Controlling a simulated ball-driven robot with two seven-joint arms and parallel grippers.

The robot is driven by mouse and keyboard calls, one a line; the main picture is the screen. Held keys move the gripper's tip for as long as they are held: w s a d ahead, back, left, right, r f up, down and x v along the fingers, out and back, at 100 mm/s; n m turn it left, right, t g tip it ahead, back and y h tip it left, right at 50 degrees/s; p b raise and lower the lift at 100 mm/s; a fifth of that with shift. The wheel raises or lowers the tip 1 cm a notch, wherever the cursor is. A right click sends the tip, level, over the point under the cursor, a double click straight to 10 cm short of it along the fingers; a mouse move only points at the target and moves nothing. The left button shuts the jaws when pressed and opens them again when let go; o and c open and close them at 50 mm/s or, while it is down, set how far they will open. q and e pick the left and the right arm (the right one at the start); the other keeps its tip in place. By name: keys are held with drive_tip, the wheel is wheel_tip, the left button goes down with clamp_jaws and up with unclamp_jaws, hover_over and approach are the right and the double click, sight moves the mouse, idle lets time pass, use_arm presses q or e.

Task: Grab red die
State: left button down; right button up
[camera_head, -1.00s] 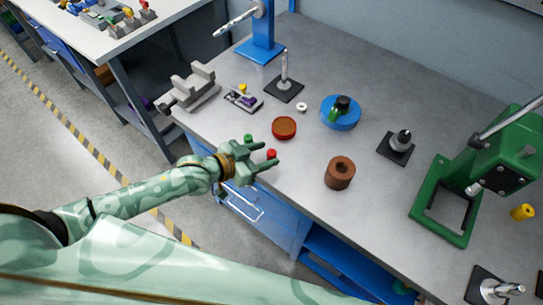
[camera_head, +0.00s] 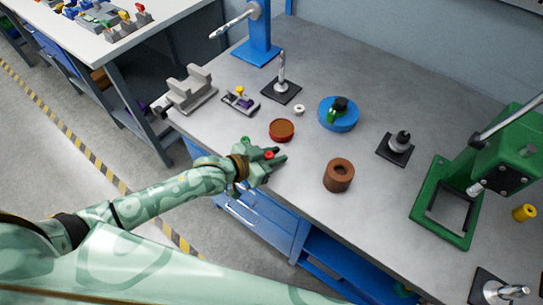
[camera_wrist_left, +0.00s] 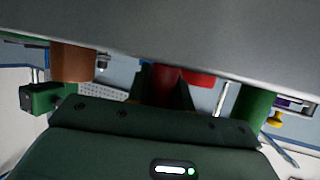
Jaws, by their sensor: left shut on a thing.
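The red die (camera_head: 268,155) is a small red cylinder-like piece near the front edge of the grey workbench. My left gripper (camera_head: 276,155) reaches over that edge with one finger on each side of the die and is shut on it. In the left wrist view the red die (camera_wrist_left: 164,88) sits between the dark fingers, partly hidden by them. I cannot tell whether it still rests on the bench. My right gripper is not in view.
A green cylinder (camera_wrist_left: 253,104) is close by in the left wrist view. A blue disc (camera_head: 338,114) and a green press (camera_head: 447,205) are farther right.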

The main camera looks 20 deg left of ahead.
use_arm(q)
drive_tip(key=shift+r, duration=0.6)
drive_tip(key=s+a+r+p, duration=0.2)
drive_tip(key=s+r+p, duration=0.3)
drive_tip(key=s+r, duration=0.6)
drive_tip(key=s, duration=0.3)
drive_tip(key=shift+r+p, duration=0.35)
drive_tip(key=shift+r, duration=0.05)
drive_tip(key=shift+w, duration=0.1)
